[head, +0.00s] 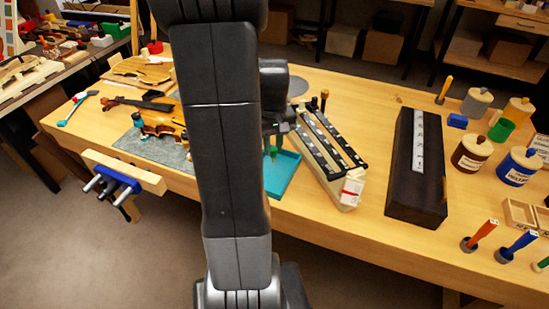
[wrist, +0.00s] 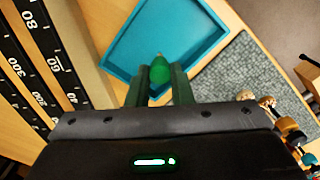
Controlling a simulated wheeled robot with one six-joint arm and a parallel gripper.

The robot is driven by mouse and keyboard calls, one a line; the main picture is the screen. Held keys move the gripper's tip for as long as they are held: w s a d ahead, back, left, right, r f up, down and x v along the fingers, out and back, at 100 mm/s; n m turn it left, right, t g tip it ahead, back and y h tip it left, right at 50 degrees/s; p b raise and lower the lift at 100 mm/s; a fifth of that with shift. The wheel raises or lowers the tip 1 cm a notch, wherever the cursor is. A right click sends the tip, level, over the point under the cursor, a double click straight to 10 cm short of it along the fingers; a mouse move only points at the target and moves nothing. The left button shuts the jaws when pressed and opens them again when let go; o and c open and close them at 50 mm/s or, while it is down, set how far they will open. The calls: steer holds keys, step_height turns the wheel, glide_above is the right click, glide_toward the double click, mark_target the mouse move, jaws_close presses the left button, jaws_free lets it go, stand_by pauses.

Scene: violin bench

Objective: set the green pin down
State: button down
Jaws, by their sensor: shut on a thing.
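The green pin (wrist: 159,72) is between the two fingers of my gripper (wrist: 160,82) in the wrist view, its tip pointing away from the palm. My gripper is shut on it. In the wrist view the pin shows in front of a blue tray (wrist: 192,14); I cannot tell whether it touches the tray. In the head view the tray (head: 284,178) lies near the bench's front edge. The green pin (head: 273,152) shows there as a small green spot over the tray's far part. My arm hides some of the area to the left of the tray.
A rack with black scale strips (head: 347,187) stands close right of the tray. A grey mat (head: 142,146) with a violin (head: 160,120) lies to the left. A long dark block (head: 403,195) is farther right. Bare bench (head: 375,115) shows between rack and block.

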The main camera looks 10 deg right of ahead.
mark_target(273, 148)
steer(key=shift+f, duration=1.95)
steer(key=shift+f, duration=0.2)
steer(key=c, duration=1.3)
jaws_free()
steer(key=shift+r, duration=0.1)
step_height(273, 148, up, 12)
steer(key=shift+r+p, duration=0.15)
steer(key=shift+p, duration=0.2)
